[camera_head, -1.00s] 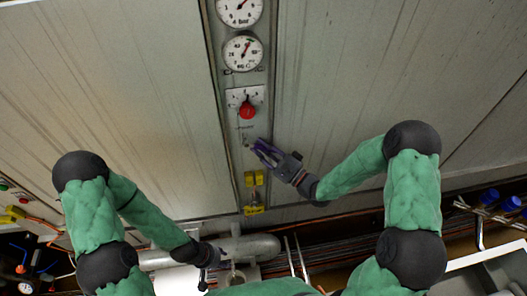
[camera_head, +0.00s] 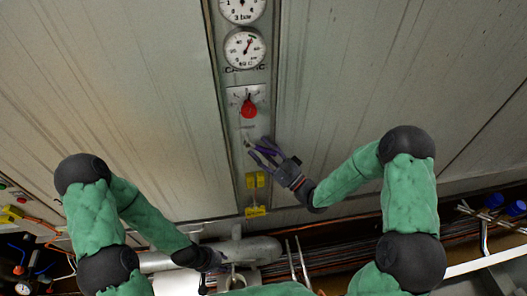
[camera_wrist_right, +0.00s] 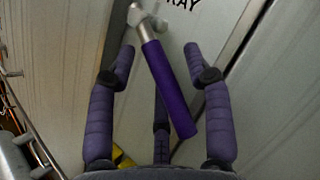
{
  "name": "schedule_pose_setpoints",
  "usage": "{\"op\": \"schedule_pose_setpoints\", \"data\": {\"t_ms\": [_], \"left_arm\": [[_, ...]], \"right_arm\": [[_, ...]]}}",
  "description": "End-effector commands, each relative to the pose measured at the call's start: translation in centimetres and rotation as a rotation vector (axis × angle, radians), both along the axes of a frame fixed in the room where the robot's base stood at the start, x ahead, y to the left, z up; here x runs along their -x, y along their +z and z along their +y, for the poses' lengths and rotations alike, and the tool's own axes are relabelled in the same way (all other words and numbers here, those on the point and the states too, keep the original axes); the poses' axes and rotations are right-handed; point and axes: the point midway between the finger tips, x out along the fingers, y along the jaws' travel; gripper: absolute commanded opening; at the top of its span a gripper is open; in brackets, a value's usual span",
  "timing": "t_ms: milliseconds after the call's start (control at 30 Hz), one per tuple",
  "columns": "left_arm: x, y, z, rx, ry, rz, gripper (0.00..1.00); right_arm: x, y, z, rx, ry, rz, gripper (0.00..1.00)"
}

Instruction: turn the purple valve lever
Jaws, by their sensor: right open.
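The purple valve lever (camera_wrist_right: 170,88) shows in the right wrist view as a thick purple sleeve on a metal stem, hinged to a grey fitting at the top. It slants down to the right, between the spread fingers of my right gripper (camera_wrist_right: 159,62). The fingers are open, and I cannot tell whether the lever's lower end touches the right one. In the head view my right gripper (camera_head: 266,152) is at the narrow panel, below the red knob, partly hiding the lever. My left gripper (camera_head: 218,262) is low, near the grey pipe; its fingers are too unclear to judge.
The narrow panel carries round gauges (camera_head: 244,48), a red knob (camera_head: 249,108) and yellow fittings (camera_head: 255,181) below the lever. Flat metal walls flank it. A thick grey pipe (camera_head: 255,248) and cables run along the bottom. Blue-capped parts (camera_head: 494,201) are at the far right.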

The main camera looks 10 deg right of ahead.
Motion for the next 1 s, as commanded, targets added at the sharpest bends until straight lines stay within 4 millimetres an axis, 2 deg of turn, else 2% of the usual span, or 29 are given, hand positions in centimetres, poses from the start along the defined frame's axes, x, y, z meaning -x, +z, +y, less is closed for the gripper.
{"op": "schedule_pose_setpoints", "data": {"t_ms": [233, 700, 1000], "left_arm": [[0.0, 0.0, 0.0, 0.000, 0.000, 0.000, 0.40], [0.0, 0.0, 0.0, 0.000, 0.000, 0.000, 0.40], [0.0, 0.0, 0.0, 0.000, 0.000, 0.000, 0.40]], "right_arm": [[1.4, -0.7, -1.4, -0.001, -0.003, 0.003, 0.51], [7.2, -3.1, -6.4, 0.000, -0.004, 0.003, 0.51], [8.6, -3.6, -7.4, -0.001, -0.001, 0.001, 0.51]]}}
